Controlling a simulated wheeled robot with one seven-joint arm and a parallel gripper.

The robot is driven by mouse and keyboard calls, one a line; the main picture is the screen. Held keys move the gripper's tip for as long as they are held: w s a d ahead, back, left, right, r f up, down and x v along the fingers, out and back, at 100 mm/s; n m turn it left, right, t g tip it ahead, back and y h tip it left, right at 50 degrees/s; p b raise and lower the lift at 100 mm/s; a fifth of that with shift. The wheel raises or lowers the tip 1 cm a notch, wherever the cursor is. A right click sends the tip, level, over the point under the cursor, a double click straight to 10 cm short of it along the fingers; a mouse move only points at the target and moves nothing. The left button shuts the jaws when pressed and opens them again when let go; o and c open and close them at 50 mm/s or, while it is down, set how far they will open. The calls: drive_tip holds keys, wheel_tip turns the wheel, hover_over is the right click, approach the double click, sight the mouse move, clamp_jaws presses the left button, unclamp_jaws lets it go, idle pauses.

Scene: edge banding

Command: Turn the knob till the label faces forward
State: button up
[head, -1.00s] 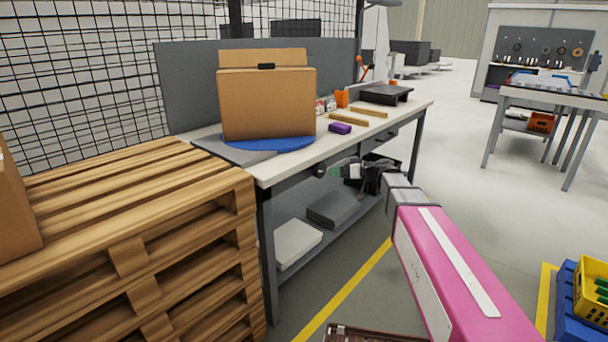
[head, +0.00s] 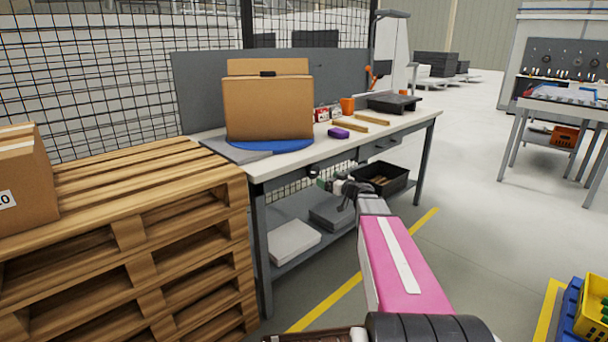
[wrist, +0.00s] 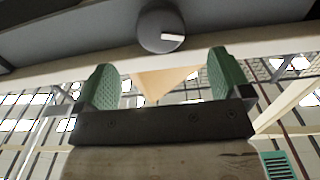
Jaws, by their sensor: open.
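A cardboard box (head: 268,107) stands upright on a round blue turntable (head: 290,146) on the workbench. Its near face is plain brown; I see no label on it. A dark round knob (wrist: 160,32) with a short white mark shows at the top of the wrist view, on the bench's front edge. The knob is small and dark in the head view (head: 313,172). My gripper (wrist: 163,76) is open and empty, its green-padded fingers apart. The knob lies beyond the fingertips, apart from them. In the head view my gripper (head: 330,185) is just right of the knob.
The workbench (head: 345,150) also holds a purple block (head: 339,132), wooden strips (head: 358,122) and a black tray (head: 394,103). A black bin (head: 385,180) and flat boxes are below. Wooden pallets (head: 120,240) stand at left.

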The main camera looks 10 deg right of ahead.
sight(315, 173)
drive_tip(key=x, duration=1)
drive_tip(key=shift+s, duration=0.1)
drive_tip(key=c, duration=0.9)
